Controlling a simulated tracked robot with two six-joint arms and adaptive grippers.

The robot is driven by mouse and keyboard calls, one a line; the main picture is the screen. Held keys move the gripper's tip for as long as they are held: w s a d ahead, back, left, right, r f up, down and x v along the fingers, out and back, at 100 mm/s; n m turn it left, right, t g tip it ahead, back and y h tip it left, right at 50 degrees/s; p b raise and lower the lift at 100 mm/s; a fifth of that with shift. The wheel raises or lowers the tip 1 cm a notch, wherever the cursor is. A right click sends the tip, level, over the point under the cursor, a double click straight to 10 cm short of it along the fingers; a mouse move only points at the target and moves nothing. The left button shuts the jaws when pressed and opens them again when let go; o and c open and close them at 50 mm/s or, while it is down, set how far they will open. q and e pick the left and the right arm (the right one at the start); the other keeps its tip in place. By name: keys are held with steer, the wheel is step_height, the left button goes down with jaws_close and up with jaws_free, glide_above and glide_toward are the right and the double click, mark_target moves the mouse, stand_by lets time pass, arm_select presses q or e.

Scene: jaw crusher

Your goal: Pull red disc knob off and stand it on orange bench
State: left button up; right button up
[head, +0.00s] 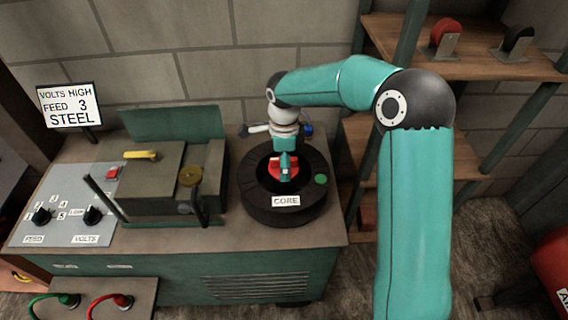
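A red piece (275,169), which may be the red disc knob, shows in the middle of the black ring labelled CORE (254,202). My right gripper (286,172) points down over it from my teal arm. The gripper covers much of the red piece, and I cannot tell whether its fingers are closed on it. An orange surface (22,282), possibly the orange bench, shows only in part at the lower left edge. A red disc on a stand (445,32) is on the upper shelf. My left gripper is not in view.
The ring lies on the right of the machine top (225,229). A metal vice-like block (150,185), upright rods and a dial panel (65,205) stand left of it. A sign (70,106) stands behind. Wooden shelves (385,30) are at the right.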

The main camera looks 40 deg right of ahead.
steer(key=shift+s+a, duration=0.1)
steer(key=shift+s, duration=0.15)
steer(key=c, duration=1.3)
jaws_close()
steer(key=shift+f, duration=0.15)
steer(key=shift+w+r+p, duration=0.2)
steer(key=shift+r+p, duration=0.35)
steer(key=shift+r, duration=0.15)
steer(key=shift+r+p, duration=0.4)
steer(key=shift+r, duration=0.35)
steer(key=shift+r+p, duration=1.1)
steer(key=shift+r, duration=0.6)
